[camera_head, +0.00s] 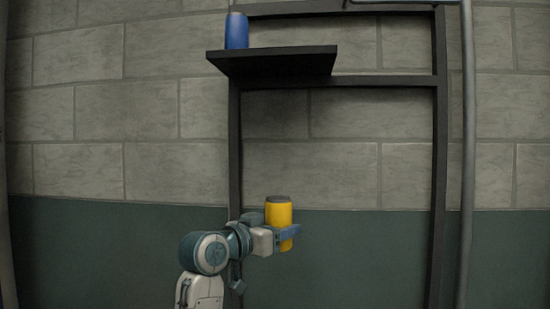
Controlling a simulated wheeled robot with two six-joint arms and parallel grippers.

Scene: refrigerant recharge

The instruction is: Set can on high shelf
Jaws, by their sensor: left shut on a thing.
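A yellow can (278,214) with a grey top is held upright in my left gripper (288,233), which is shut around its lower part. The can is well below the high shelf (275,62), a dark flat board at the upper middle. A blue can (236,32) with a grey top stands upright on the left end of that shelf. My right gripper is not in view.
The shelf top to the right of the blue can looks bare. A dark metal frame (438,150) stands against the block wall (90,150), with a grey vertical pipe (468,150) to its right. Open space lies between can and shelf.

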